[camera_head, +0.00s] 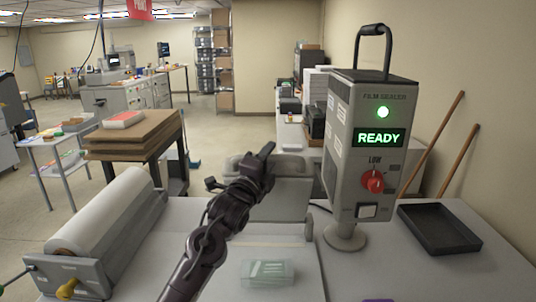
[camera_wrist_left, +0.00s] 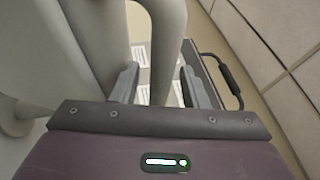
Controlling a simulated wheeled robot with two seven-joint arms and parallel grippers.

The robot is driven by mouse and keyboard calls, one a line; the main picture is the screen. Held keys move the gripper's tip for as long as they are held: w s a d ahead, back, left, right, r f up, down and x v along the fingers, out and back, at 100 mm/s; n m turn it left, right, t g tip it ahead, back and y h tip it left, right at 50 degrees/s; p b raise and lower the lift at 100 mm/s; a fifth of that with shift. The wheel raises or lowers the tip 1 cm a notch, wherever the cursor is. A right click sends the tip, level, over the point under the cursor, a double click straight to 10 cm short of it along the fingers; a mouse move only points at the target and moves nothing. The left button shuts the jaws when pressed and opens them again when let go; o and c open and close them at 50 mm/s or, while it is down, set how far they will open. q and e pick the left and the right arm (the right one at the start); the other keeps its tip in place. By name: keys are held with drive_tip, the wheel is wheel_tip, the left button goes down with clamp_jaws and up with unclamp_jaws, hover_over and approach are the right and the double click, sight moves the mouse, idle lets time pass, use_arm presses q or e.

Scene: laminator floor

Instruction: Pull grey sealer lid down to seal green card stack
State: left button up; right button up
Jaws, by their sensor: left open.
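A pale green card stack (camera_head: 268,272) lies flat on the white worktop at the front middle. A wide grey lid-like part (camera_head: 285,192) stands behind it, partly hidden by my left arm; I take it to be the sealer lid, raised. My left gripper (camera_head: 262,162) is at the upper edge of this part, in front of it in the head view. In the left wrist view the two fingers (camera_wrist_left: 158,88) are apart, with a smooth grey curved part (camera_wrist_left: 166,35) showing between and beyond them. I cannot tell whether they touch it. My right gripper is not in view.
The film sealer control unit (camera_head: 366,150), reading READY, stands at the right with a black top handle. A black tray (camera_head: 438,228) lies right of it. A white film roll (camera_head: 108,215) is at the left. The worktop's front right is mostly clear.

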use_arm(q)
clamp_jaws()
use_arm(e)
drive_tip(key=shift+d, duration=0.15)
